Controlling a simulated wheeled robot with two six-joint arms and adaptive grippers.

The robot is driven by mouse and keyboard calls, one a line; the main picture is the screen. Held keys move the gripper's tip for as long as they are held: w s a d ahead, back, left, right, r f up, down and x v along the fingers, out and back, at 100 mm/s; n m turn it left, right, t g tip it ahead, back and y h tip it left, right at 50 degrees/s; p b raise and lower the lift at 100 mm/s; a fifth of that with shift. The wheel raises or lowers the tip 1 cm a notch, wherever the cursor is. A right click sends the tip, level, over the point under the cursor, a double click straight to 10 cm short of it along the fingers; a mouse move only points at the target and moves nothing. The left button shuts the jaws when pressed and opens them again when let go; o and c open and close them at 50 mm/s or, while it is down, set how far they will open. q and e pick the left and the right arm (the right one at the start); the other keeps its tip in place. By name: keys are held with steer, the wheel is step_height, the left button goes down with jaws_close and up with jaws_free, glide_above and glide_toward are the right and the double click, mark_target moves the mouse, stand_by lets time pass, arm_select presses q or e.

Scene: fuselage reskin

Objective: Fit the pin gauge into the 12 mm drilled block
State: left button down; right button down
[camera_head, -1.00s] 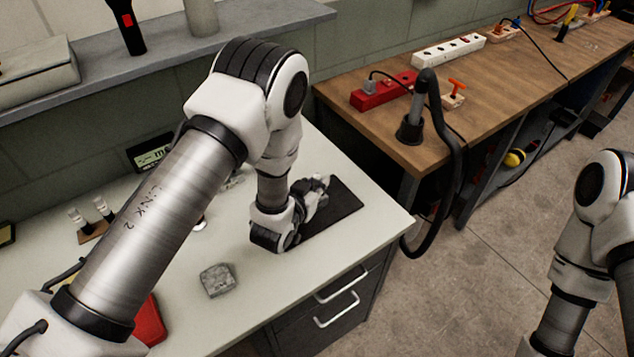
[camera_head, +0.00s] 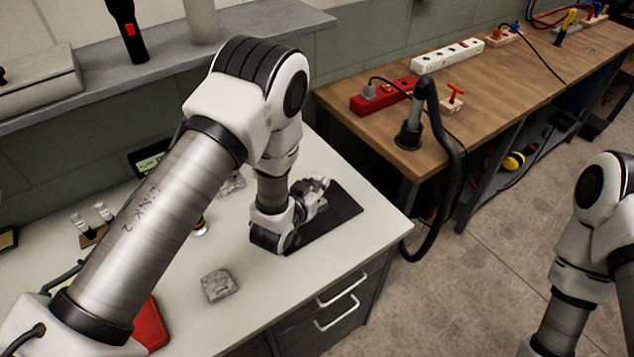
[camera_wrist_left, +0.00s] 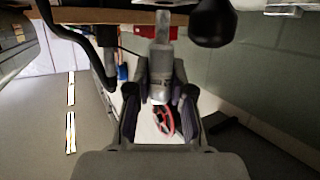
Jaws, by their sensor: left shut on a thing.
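My left gripper (camera_head: 314,194) is over the dark mat (camera_head: 345,212) near the right end of the pale bench. In the left wrist view my left gripper (camera_wrist_left: 160,100) is shut on a grey stepped cylinder (camera_wrist_left: 161,72), which looks like the pin gauge. The cylinder sticks out beyond the fingers. In the head view the gripper and wrist hide what lies between the fingers. I cannot make out a drilled block or its hole. My right arm shows at the right edge of the head view, but its gripper is out of frame.
A rough grey block (camera_head: 219,285) lies on the pale bench (camera_head: 260,300) in front. A red object (camera_head: 150,325) lies partly behind my left arm. A wooden bench (camera_head: 470,90) with a red power strip (camera_head: 382,95) and a black hose (camera_head: 455,150) stands beyond.

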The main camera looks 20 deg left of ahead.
arm_select(q)
steer(key=shift+f+b, duration=1.2)
steer(key=shift+f, duration=0.25)
stand_by(0.5)
steer(key=shift+r, duration=0.15)
steer(key=shift+r+p, duration=1.1)
steer(key=shift+r, duration=0.2)
steer(key=shift+s, duration=0.1)
steer(key=shift+a+f+b, duration=0.1)
steer(key=shift+f+b, duration=1.15)
steer(key=shift+f, duration=0.15)
stand_by(0.4)
